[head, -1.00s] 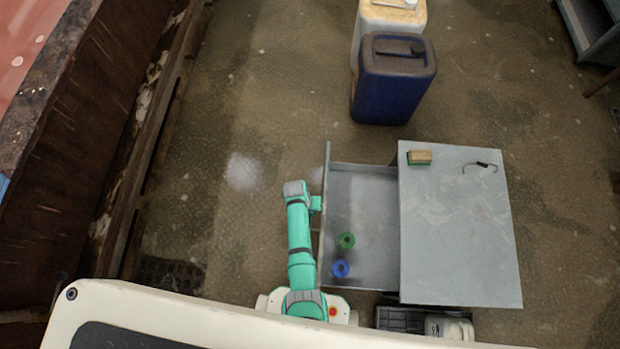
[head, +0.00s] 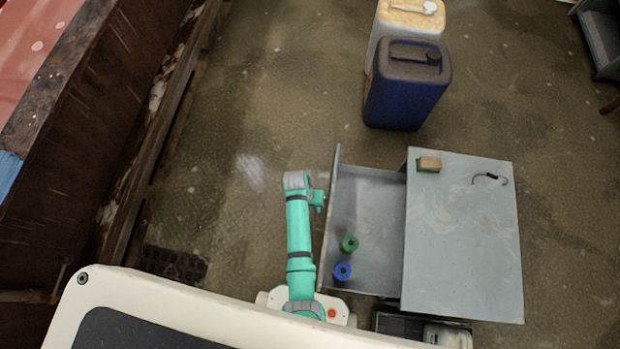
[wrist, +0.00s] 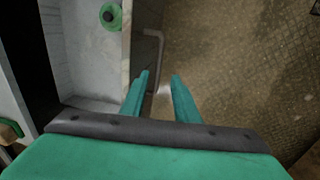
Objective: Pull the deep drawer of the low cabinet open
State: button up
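The low grey cabinet (head: 465,240) stands at the right in the head view. Its deep drawer (head: 365,205) is pulled well out to the left, showing its inside. A green spool-like thing (head: 349,244) and a blue one (head: 342,271) lie in it. My gripper (head: 318,202) is at the outer side of the drawer front. In the wrist view, my gripper's fingers (wrist: 160,76) are apart. The drawer's bar handle (wrist: 160,50) runs down between them, with clear space beside it; contact cannot be told. The green thing (wrist: 110,15) also shows there.
A blue canister (head: 407,85) and a pale one (head: 410,18) stand beyond the cabinet. A wooden block (head: 429,164) and a small hook-like thing (head: 490,178) lie on the cabinet top. A dark crate (head: 400,322) is near its lower side.

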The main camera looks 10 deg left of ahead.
jog(key=shift+a+r, duration=0.15)
jog(key=shift+r, duration=0.55)
jog(key=shift+a+r, duration=0.1)
jog(key=shift+r, duration=0.55)
